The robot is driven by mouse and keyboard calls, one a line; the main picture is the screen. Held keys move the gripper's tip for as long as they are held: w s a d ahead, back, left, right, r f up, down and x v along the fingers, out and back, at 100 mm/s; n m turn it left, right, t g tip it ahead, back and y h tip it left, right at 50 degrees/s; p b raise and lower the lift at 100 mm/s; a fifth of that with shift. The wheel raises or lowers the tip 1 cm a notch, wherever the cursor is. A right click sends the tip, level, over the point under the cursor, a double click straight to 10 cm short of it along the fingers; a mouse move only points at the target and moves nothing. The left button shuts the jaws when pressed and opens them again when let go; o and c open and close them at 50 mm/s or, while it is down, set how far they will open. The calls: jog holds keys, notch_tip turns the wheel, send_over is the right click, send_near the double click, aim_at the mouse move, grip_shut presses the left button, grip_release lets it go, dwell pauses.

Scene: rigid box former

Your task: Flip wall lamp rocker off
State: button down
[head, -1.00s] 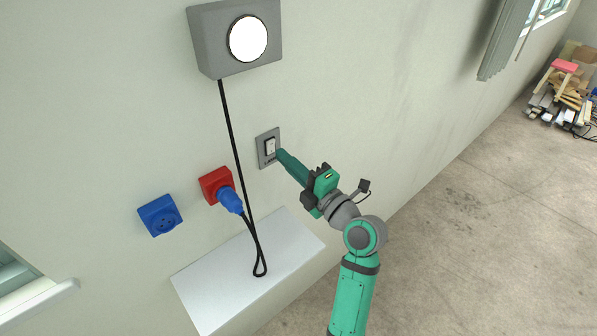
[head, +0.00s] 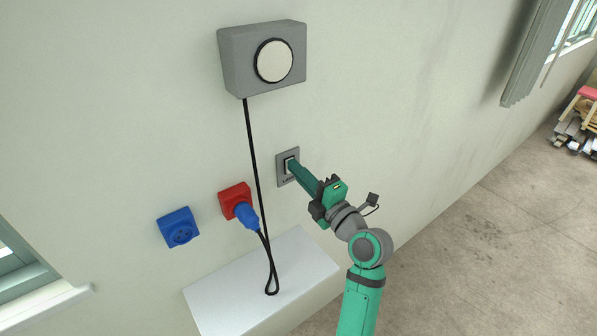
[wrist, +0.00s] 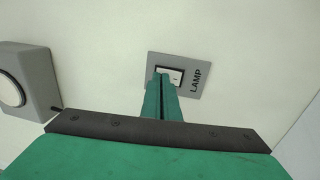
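The wall lamp (head: 262,62) is a grey box with a round face, high on the wall. Its face looks dull and unlit. The rocker switch (head: 287,165) sits in a grey plate below and right of the lamp. In the wrist view the plate (wrist: 193,66) reads LAMP, and part of the white rocker (wrist: 176,76) shows past the fingertips. My gripper (head: 296,171) has its green fingers together, with only a thin line between them. In the wrist view the fingertips (wrist: 161,78) overlap the rocker's lower part, at or very near it. They hide that part, so contact cannot be told.
A red socket (head: 233,198) holds a blue plug (head: 246,216) with a black cord hanging from the lamp. A blue socket (head: 178,227) is to the left. A white shelf (head: 230,290) stands out below.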

jog(key=r+v, duration=0.3)
jog(key=v, duration=1)
jog(key=shift+s+d, duration=0.3)
jog(key=shift+s, duration=0.15)
jog(key=shift+r, duration=0.1)
jog(key=s+a+f+m+h, duration=0.1)
jog(key=s+f+m+h, duration=0.2)
jog(key=f+m, duration=0.45)
jog(key=s+a+f+m+h, duration=0.1)
jog(key=s+f+m+h, duration=0.35)
jog(key=f, duration=0.55)
jog(key=s+a+f+m+h, duration=0.1)
jog(key=s+f+m+h, duration=0.15)
jog(key=f+m, duration=0.55)
jog(key=s+a+f+m+h, duration=0.1)
jog(key=s+f+m, duration=0.15)
jog(key=s, duration=0.35)
jog(key=s+a+f+m+h, duration=0.1)
jog(key=s+f, duration=0.3)
jog(key=s, duration=0.2)
jog(key=s+a+r+m, duration=0.1)
jog(key=s, duration=0.6)
jog(key=s+a+r+m, duration=0.1)
jog(key=s+r, duration=0.1)
jog(key=s, duration=0.6)
jog(key=shift+s+a, duration=0.35)
